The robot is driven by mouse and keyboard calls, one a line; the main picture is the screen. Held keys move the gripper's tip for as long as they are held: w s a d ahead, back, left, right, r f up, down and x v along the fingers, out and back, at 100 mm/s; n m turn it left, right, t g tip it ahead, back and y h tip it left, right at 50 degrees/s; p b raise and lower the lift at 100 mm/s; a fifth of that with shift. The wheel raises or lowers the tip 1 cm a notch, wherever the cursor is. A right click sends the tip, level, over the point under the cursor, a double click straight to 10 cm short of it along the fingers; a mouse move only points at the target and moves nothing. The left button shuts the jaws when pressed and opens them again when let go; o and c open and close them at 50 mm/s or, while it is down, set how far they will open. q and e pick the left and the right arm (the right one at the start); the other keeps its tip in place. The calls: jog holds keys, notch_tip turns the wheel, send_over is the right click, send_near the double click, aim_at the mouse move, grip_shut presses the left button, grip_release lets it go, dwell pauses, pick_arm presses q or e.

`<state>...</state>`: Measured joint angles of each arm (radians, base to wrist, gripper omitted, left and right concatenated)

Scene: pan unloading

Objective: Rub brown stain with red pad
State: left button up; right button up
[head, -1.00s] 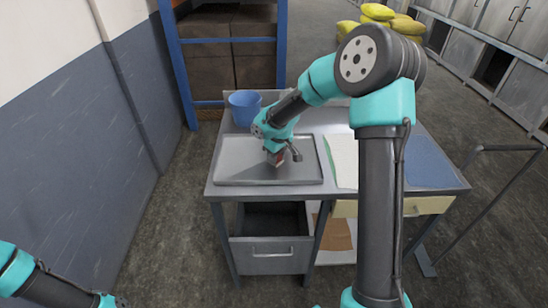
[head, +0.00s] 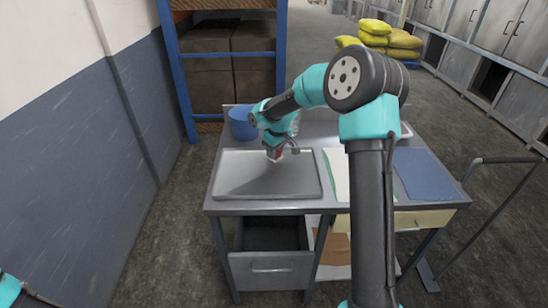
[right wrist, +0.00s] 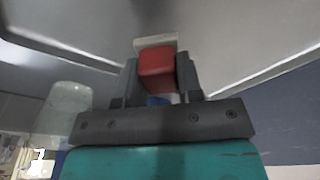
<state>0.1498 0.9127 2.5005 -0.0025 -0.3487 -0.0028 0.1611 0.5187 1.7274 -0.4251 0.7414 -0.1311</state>
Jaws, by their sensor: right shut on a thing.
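My right gripper (head: 275,150) is over the far edge of the grey metal tray (head: 240,188) on the table. It is shut on the red pad (head: 275,156), which points down. I cannot tell whether the pad touches the tray. In the right wrist view, the red pad (right wrist: 157,72) sits between the two dark fingers of the right gripper (right wrist: 160,80), with a pale layer at its far end. I cannot make out a brown stain; the visible tray surface looks plain grey. Only a piece of my left arm shows at the bottom left; its gripper is out of frame.
A blue bucket (head: 242,124) stands at the table's back left, close to my right wrist. A white-green sheet (head: 336,170) and a blue mat (head: 424,174) lie right of the tray. An open drawer (head: 270,268) juts out below. A grey rail (head: 500,210) stands at right.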

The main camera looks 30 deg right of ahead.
jog(key=shift+r, duration=2.3)
